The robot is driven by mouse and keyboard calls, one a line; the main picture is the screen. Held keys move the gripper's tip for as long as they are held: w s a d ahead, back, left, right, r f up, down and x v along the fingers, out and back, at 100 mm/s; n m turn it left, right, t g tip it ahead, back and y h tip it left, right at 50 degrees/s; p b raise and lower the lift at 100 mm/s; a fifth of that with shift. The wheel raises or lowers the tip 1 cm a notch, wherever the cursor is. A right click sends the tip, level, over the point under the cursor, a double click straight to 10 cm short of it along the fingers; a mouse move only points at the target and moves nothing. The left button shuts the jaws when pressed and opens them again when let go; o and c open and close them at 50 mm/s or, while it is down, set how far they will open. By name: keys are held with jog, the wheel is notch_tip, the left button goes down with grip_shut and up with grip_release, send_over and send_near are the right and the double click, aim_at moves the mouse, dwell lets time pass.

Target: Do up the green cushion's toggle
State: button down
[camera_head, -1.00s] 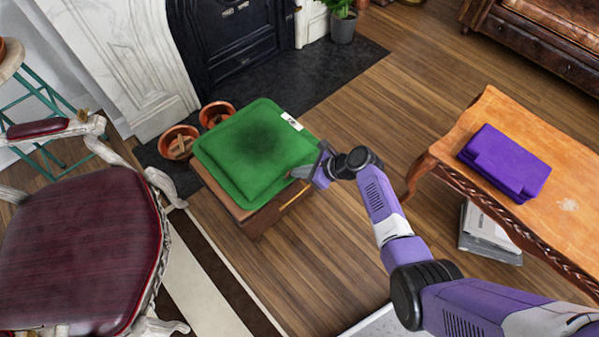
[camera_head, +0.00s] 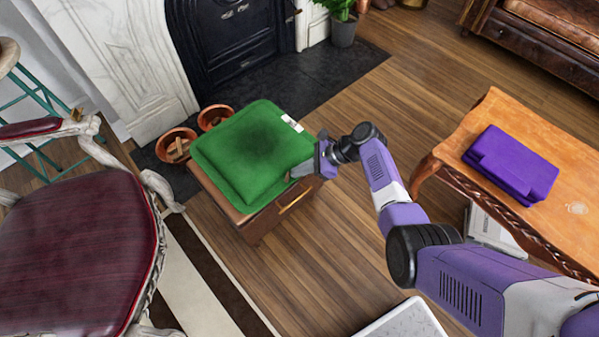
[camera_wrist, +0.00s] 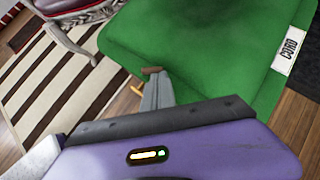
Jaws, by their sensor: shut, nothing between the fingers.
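The green cushion (camera_head: 250,150) lies flat on a low wooden stand (camera_head: 245,220) with a gold handle. A white tag reading "CORD" sits at its edge in the wrist view (camera_wrist: 289,46). My gripper (camera_head: 296,172) is at the cushion's right front edge, its fingers shut and empty. In the wrist view the fingertips (camera_wrist: 155,76) lie over the cushion's rim. A small brown peg-like piece (camera_wrist: 152,70) shows right at the tips. I cannot tell if it is the toggle or whether the fingers touch it. No loop is clearly visible.
A dark red chair (camera_head: 75,250) stands at the left. A wooden table (camera_head: 480,115) with a purple folded item (camera_head: 510,165) stands at the right. Terracotta pots (camera_head: 176,145) sit behind the stand. A pale slab (camera_head: 405,322) shows at the bottom. Bare floor lies between.

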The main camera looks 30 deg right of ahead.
jog(key=shift+w+d+f+n+g+y+b, duration=0.1)
jog(key=shift+w+n+g+y+b, duration=0.2)
jog(key=shift+n+g+b, duration=0.75)
jog(key=shift+w+n+g+y+b, duration=0.25)
jog(key=shift+n+b, duration=0.4)
jog(key=shift+b, duration=0.95)
jog(key=shift+w+n+g+b, duration=0.15)
jog(key=shift+n+g+b, duration=0.8)
jog(key=shift+b, duration=0.2)
jog(key=shift+a+r+p, duration=0.2)
jog(key=shift+p, duration=0.2)
jog(key=shift+s+a, duration=0.15)
jog(key=shift+s, duration=0.1)
jog(key=shift+s+a+p, duration=0.3)
jog(key=shift+p, duration=0.45)
